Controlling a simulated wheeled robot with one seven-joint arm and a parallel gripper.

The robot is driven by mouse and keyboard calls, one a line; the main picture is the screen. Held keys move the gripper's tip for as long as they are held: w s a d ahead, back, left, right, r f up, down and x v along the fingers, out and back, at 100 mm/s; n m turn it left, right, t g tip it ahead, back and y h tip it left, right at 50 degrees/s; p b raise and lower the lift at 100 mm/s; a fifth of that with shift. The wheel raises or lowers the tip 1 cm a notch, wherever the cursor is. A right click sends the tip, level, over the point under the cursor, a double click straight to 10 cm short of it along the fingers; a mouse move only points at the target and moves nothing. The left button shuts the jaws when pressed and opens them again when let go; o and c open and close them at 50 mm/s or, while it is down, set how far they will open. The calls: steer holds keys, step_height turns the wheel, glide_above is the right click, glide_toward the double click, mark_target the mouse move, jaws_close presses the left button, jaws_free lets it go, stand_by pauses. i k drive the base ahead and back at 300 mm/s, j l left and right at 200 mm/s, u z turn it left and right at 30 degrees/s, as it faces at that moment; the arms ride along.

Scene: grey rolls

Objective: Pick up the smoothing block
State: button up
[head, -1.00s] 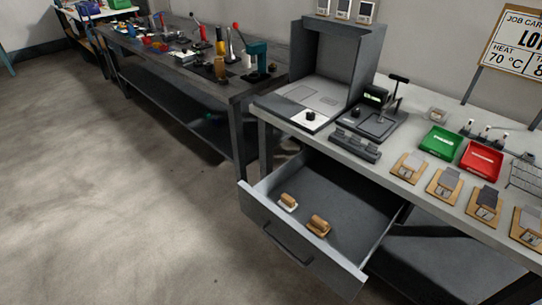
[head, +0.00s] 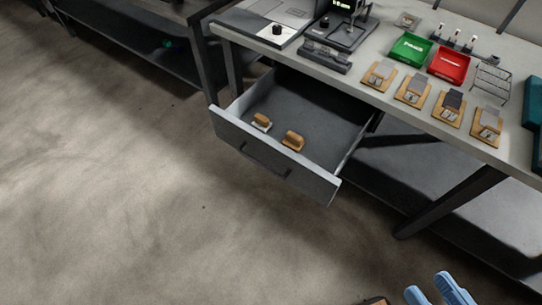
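Two small wooden-handled blocks lie apart in the open grey drawer (head: 318,118). The left one (head: 261,122) has a tan handle on a pale, whitish base. The right one (head: 293,140) is tan and brown all over and slightly larger. I cannot tell for sure which is the smoothing block. My gripper (head: 430,287) shows at the bottom right edge as two light blue fingers with a gap between them. It looks open and empty, well away from the drawer, to its lower right. The rest of the gripper is cut off.
The drawer hangs out under a grey workbench (head: 385,105). On the bench are a green tray (head: 410,48), a red tray (head: 449,65), several wooden boards with grey pieces and a wire rack (head: 491,84). A bench leg (head: 450,203) slants at right. The floor in front is clear.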

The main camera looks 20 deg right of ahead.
mark_target(293, 141)
steer(key=z, duration=2.55)
steer(key=u, duration=2.5)
steer(key=i+u, duration=0.35)
steer(key=i+l+u, duration=0.2)
steer(key=u, duration=0.2)
steer(key=i+l+u, duration=0.35)
steer(key=i+j, duration=0.05)
